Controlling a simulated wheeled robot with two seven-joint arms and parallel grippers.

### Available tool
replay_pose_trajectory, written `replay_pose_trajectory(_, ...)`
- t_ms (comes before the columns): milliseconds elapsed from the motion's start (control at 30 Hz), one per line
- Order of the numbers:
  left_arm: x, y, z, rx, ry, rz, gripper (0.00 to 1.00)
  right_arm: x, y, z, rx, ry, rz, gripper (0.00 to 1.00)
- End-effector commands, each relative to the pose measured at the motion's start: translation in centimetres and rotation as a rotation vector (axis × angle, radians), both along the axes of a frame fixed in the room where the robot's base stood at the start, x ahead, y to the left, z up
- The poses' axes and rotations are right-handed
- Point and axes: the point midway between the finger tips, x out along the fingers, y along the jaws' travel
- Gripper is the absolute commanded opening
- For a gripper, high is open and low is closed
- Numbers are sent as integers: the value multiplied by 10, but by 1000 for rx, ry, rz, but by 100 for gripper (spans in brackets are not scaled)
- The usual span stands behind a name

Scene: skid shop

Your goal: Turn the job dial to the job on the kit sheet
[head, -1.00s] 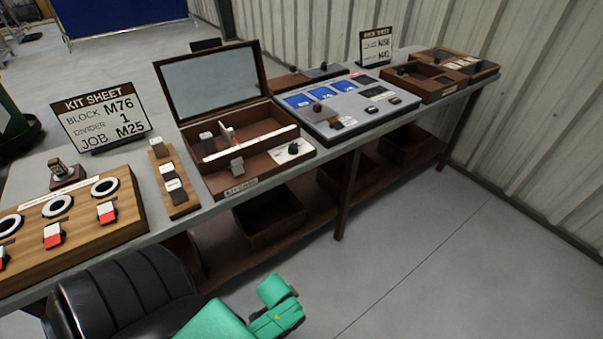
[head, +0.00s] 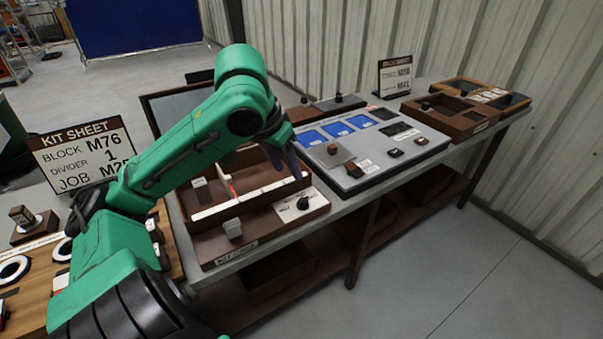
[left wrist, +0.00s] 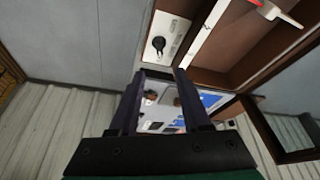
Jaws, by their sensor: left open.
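The kit sheet (head: 85,150) stands at the left and reads BLOCK M76, DIVIDER 1, JOB M25, its last digit partly covered by my arm. The job dial (head: 303,203) is a black knob on a white plate at the right front of the brown kit case (head: 240,252). It also shows in the left wrist view (left wrist: 158,44), beyond the fingertips; its setting is too small to read. My left gripper (head: 290,160) is open and empty above the case's right end, apart from the dial. It shows in the left wrist view (left wrist: 160,76). My right gripper is out of view.
A grey panel (head: 350,185) with blue screens and a brown knob lies right of the case. The case's lid (head: 165,105) stands open behind, partly hidden by my arm. A wooden board (head: 30,300) lies at left. Floor in front of the bench is clear.

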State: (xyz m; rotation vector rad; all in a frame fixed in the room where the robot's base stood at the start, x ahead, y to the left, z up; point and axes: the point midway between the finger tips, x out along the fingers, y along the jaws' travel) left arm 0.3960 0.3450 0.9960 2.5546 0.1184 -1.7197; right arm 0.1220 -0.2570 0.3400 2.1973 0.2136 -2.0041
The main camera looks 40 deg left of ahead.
Motion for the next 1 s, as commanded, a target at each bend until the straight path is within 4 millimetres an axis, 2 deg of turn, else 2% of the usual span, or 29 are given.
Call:
replay_pose_trajectory(67, -2, 0, 5, 3, 1, 6, 48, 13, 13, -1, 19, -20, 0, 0)
replay_pose_trajectory(167, 1, -1, -5, -1, 5, 5, 48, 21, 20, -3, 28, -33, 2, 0)
replay_pose_trajectory(267, 8, 0, -25, 0, 7, 4, 48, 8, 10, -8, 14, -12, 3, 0)
replay_pose_trajectory(400, 22, 1, -61, -1, 9, 4, 48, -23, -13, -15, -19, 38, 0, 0)
replay_pose_trajectory(467, 28, 2, -76, 0, 8, 5, 48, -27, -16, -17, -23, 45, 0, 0)
replay_pose_trajectory(567, 38, 3, -99, 1, 7, 4, 48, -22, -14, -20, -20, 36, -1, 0)
replay_pose_trajectory(700, 48, 4, -121, 3, 3, 3, 48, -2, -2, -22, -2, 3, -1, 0)
replay_pose_trajectory(833, 52, 4, -130, 1, 3, 3, 48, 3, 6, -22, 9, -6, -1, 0)
replay_pose_trajectory(1000, 52, 4, -130, 0, 2, 3, 48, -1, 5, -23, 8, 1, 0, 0)
